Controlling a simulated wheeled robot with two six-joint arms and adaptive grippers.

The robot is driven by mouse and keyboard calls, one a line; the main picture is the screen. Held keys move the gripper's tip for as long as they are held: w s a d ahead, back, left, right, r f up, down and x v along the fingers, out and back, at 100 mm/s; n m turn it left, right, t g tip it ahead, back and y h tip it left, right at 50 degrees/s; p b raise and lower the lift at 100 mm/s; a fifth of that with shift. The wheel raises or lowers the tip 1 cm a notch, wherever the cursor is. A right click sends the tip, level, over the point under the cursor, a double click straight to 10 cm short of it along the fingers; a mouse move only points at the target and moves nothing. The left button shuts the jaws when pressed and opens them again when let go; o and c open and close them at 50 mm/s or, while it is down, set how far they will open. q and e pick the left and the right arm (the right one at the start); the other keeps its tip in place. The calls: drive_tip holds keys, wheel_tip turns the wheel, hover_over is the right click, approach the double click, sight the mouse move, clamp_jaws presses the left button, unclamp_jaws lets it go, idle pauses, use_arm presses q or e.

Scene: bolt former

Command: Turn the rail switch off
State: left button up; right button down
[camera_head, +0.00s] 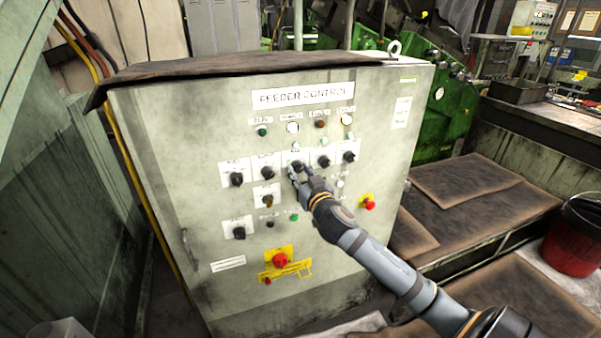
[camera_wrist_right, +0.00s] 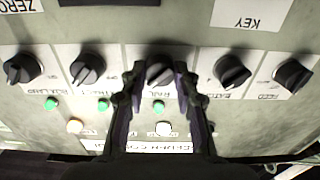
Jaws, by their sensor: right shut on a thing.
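The rail switch is a black rotary knob on a white plate, in the middle of the upper knob row on the grey feeder control cabinet (camera_head: 195,120). In the right wrist view the rail switch (camera_wrist_right: 159,71) sits between the two fingers of my right gripper (camera_wrist_right: 158,86), with the label "RAIL" near it. The fingers are shut on its sides. In the head view my right gripper (camera_head: 297,174) reaches the row from the lower right and partly covers the rail switch (camera_head: 297,165). My left gripper is not in view.
Similar knobs stand close on both sides, such as the left neighbour (camera_head: 266,173) and right neighbour (camera_head: 323,162). Lamps sit above the row. A red knob on yellow (camera_head: 280,260) and a red emergency button (camera_head: 369,205) are lower. A red bucket (camera_head: 574,238) stands at right.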

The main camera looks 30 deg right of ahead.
drive_tip(key=shift+n, duration=0.3)
drive_tip(key=n+p, duration=0.2)
drive_tip(key=n, duration=0.2)
drive_tip(key=shift+r, duration=0.1)
drive_tip(key=n+p, duration=0.2)
drive_tip(key=n, duration=0.2)
drive_tip(key=n+p, duration=0.2)
drive_tip(key=n, duration=0.3)
drive_tip(key=shift+n+p, duration=0.35)
drive_tip(key=shift+n, duration=0.05)
drive_tip(key=shift+n+p, duration=0.75)
drive_tip(key=shift+n, duration=0.85)
drive_tip(key=c, duration=1)
unclamp_jaws()
